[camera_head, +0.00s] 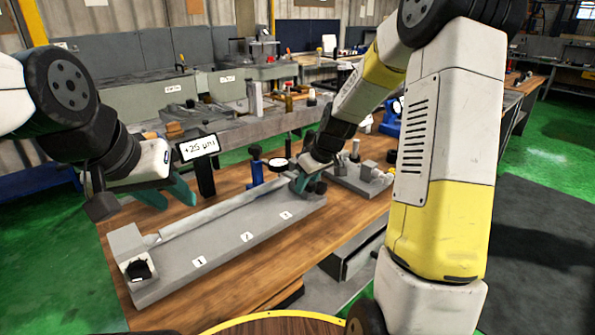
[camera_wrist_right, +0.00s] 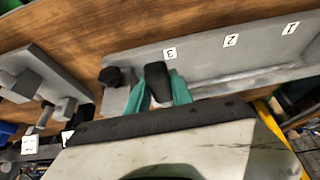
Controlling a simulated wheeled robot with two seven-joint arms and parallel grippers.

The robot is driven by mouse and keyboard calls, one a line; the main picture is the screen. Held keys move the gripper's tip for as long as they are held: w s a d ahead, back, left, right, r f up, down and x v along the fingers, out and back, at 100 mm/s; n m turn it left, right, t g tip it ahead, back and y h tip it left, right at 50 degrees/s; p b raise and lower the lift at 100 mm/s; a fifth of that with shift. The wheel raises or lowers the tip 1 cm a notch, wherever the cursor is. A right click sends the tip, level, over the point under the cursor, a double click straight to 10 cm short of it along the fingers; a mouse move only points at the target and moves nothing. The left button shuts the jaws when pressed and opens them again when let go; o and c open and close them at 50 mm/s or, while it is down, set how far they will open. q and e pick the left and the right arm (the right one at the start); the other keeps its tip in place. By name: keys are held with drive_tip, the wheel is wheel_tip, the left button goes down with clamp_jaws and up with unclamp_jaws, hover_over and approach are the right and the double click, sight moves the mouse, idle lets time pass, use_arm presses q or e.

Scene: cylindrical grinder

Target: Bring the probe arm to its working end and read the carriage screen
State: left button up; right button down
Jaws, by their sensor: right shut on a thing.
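A small screen (camera_head: 198,147) on a dark post reads "+25 µm" behind the grey bench fixture (camera_head: 225,250), which carries labels 1, 2 and 3. A long shaft (camera_head: 225,209) lies along the fixture. My right gripper (camera_head: 302,182) is at the fixture's right end. In the right wrist view its teal fingers close around a black handle (camera_wrist_right: 157,82) near label 3. I cannot tell whether this handle belongs to the probe arm; the fingers and my arm hide its base. My left gripper (camera_head: 168,196) has spread teal fingers, empty, behind the fixture's left end, below the screen.
A blue stand with a black knob (camera_head: 255,153) and a round dial (camera_head: 278,164) stand behind the shaft. Another grey fixture (camera_head: 362,182) sits to the right. A grey headstock block (camera_head: 128,244) closes the left end. The front wooden tabletop is clear.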

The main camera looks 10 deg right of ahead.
drive_tip(key=shift+s+f, duration=0.1)
drive_tip(key=shift+f, duration=0.6)
drive_tip(key=c, duration=1.1)
unclamp_jaws()
drive_tip(key=shift+r, duration=0.3)
drive_tip(key=v, duration=0.7)
drive_tip(key=shift+s+d, duration=0.2)
drive_tip(key=shift+r, duration=0.1)
